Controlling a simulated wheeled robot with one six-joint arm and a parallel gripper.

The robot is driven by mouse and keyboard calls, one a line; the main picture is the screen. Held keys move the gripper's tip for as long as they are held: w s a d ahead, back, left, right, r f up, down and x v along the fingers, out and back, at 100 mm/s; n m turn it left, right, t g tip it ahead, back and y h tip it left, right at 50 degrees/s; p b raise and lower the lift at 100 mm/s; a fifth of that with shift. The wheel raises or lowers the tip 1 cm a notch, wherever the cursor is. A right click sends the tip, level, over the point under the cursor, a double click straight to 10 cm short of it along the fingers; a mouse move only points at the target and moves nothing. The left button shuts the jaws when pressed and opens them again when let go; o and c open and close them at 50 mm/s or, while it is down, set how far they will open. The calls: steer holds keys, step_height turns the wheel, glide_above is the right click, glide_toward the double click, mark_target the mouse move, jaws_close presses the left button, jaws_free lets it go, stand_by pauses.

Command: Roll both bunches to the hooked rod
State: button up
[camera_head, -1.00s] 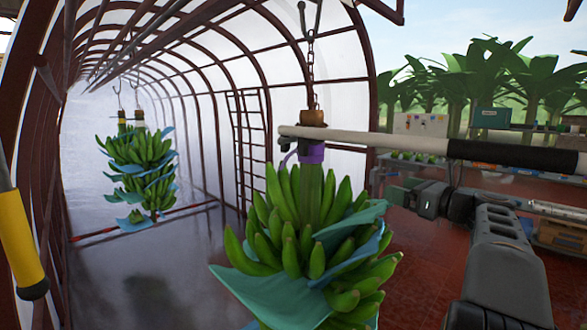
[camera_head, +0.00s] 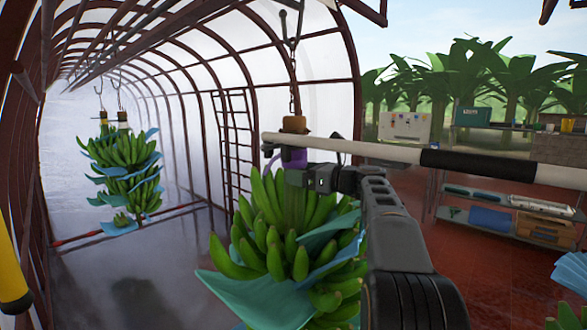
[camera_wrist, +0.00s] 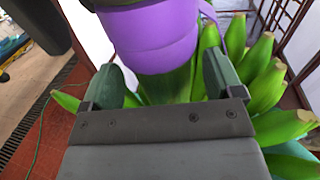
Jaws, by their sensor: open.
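The near green banana bunch (camera_head: 262,240), with blue sheets among its hands, hangs by a chain from an overhead hook. A purple band (camera_head: 292,158) wraps its stem top. My gripper (camera_head: 303,178) is at the stem just below the band. In the wrist view its open fingers (camera_wrist: 168,82) stand either side of the stem, with the purple band (camera_wrist: 150,38) just ahead; contact cannot be told. A second bunch (camera_head: 125,170) hangs farther back at the left.
Dark red arched frames (camera_head: 350,60) form a tunnel around the overhead line. Shelves (camera_head: 500,215) with trays stand at the right. Part of another bunch (camera_head: 567,318) shows at the lower right edge. A yellow post (camera_head: 10,265) is at the left edge. The floor between the bunches looks clear.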

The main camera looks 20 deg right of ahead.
steer(key=shift+x, duration=1.45)
steer(key=c, duration=1.2)
steer(key=shift+c, duration=0.3)
